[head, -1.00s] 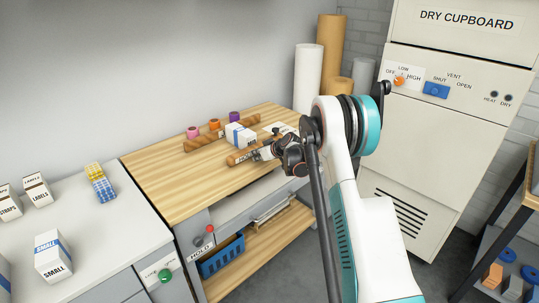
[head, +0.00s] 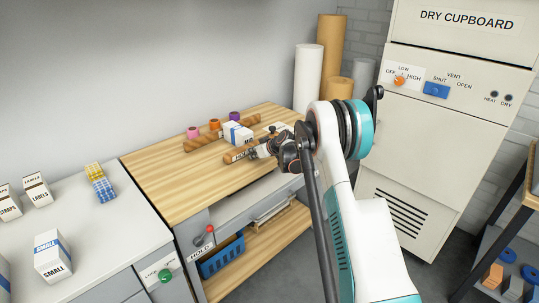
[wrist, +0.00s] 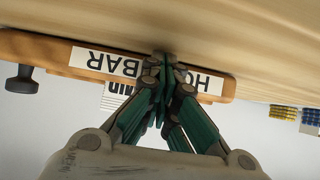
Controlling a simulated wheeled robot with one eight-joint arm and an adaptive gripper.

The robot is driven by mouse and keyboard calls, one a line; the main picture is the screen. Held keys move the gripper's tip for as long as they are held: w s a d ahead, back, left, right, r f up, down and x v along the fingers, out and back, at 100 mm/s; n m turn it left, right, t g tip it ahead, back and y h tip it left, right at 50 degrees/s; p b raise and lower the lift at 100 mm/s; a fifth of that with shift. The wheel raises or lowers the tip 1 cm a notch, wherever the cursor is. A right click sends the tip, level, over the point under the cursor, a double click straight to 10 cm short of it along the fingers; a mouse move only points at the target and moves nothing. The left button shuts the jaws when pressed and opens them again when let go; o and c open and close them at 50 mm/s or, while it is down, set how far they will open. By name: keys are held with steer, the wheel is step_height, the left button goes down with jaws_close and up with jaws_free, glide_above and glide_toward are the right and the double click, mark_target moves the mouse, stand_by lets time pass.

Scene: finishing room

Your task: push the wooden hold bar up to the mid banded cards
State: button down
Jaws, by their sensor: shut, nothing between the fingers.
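The wooden hold bar (head: 229,158) lies on the wooden bench top, a brown bar with a white label. It spans the upper part of the wrist view (wrist: 50,53), label upside down, with a dark knob at its left end. The mid banded cards (head: 231,133), a white block with a blue band, sit just behind the bar. In the wrist view most of the block is hidden by the bar and fingers. I cannot tell whether bar and cards touch. My gripper (wrist: 162,62) is shut and empty, its fingertips against the bar's labelled side; it also shows in the head view (head: 257,151).
A brown stepped rail (head: 198,145) with pink (head: 192,132), orange (head: 214,124) and purple (head: 234,116) rolls lies behind the cards. The bench's left part (head: 160,180) is clear. A red-knobbed lever (head: 205,236) marked HOLD is on the bench front.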

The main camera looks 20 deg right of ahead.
steer(key=shift+w+a, duration=0.15)
steer(key=shift+w, duration=0.35)
steer(key=shift+p+v, duration=0.6)
steer(key=shift+v, duration=2.35)
steer(key=shift+s+f, duration=0.1)
steer(key=shift+f, duration=0.05)
